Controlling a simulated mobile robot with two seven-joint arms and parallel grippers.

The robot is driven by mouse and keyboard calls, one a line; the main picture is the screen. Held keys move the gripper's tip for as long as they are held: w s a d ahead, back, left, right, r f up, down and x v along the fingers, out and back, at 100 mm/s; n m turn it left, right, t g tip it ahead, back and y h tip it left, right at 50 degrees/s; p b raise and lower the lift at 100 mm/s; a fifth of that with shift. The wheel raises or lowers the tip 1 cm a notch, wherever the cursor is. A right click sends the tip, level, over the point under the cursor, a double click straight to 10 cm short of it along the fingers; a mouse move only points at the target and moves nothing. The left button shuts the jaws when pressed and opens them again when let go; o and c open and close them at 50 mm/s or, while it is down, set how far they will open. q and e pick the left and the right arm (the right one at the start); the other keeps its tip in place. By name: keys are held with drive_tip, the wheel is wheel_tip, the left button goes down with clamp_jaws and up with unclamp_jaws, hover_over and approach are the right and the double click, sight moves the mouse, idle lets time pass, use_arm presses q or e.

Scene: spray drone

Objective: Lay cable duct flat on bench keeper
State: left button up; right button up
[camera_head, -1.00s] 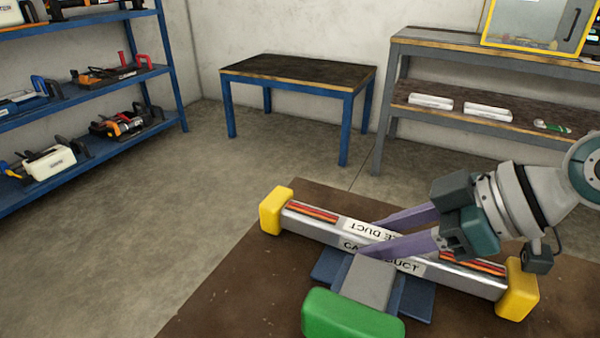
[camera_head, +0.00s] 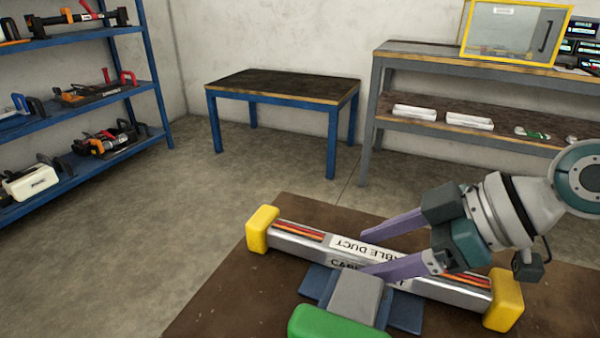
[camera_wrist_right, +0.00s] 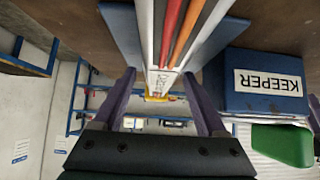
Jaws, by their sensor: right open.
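The cable duct (camera_head: 308,247) is a long grey channel with red and orange strips on top and yellow end caps. It lies lengthwise over the brown bench (camera_head: 220,290), across the blue plate of the keeper (camera_head: 405,315). The keeper has a grey block and a green part (camera_head: 335,322); its label shows in the right wrist view (camera_wrist_right: 268,82). My right gripper (camera_head: 364,254) is open, with one purple finger towards each long side of the duct near its middle, partly hiding its label. I cannot tell whether the fingers touch it. My left gripper is not in view.
A blue-framed table (camera_head: 280,85) stands empty behind. A blue shelf rack (camera_head: 90,90) with tools is at the left. A grey workbench (camera_head: 470,55) with a yellow-framed case (camera_head: 515,30) and white trays is at the back right. The floor between is clear.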

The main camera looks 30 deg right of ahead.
use_arm(q)
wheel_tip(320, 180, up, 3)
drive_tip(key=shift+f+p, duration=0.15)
drive_tip(key=shift+p, duration=1.1)
use_arm(e)
drive_tip(key=v, duration=0.9)
drive_tip(key=shift+r, duration=0.15)
